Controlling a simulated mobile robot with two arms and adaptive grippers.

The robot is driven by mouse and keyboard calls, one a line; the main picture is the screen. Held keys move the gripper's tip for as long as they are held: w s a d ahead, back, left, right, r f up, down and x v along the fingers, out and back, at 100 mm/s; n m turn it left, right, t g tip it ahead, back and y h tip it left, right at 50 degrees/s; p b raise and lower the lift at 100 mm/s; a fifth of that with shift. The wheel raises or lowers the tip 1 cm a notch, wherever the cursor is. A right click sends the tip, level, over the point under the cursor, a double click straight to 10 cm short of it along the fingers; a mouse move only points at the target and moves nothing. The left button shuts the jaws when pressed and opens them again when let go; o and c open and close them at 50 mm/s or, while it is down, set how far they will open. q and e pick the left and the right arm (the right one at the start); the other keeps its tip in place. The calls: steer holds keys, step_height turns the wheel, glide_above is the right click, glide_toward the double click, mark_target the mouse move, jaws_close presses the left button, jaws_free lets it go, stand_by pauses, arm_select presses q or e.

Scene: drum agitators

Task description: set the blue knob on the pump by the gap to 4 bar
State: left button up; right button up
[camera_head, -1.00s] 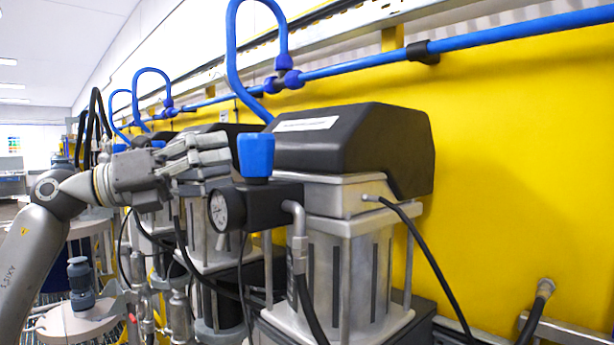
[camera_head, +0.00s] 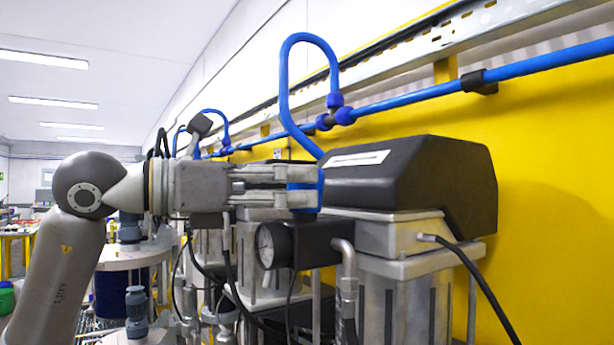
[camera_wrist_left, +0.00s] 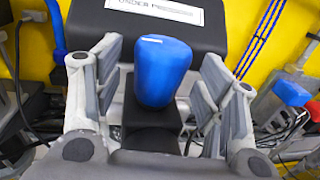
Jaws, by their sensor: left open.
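The blue knob (camera_wrist_left: 163,72) stands on top of a black regulator block in the left wrist view, with a small white mark on its top. My left gripper (camera_wrist_left: 163,88) is open, with one finger on each side of the knob and visible room between. In the head view the left gripper (camera_head: 300,187) reaches in from the left at knob height, and its fingers partly hide the knob (camera_head: 306,196). The pressure gauge (camera_head: 265,246) is on the black block (camera_head: 305,243) below; its reading is too small to tell. The pump (camera_head: 395,265) stands behind. My right gripper is not in view.
The pump's black cover (camera_head: 410,180) is right behind the fingers. A blue air pipe (camera_head: 400,100) runs along the yellow wall (camera_head: 550,190). A black hose (camera_head: 480,280) hangs at the right. Further pumps stand in a row to the left.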

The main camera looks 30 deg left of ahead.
arm_select(q)
steer(key=shift+p+x, duration=0.3)
steer(key=shift+x, duration=1.1)
steer(key=shift+c, duration=0.5)
steer(key=c, duration=0.9)
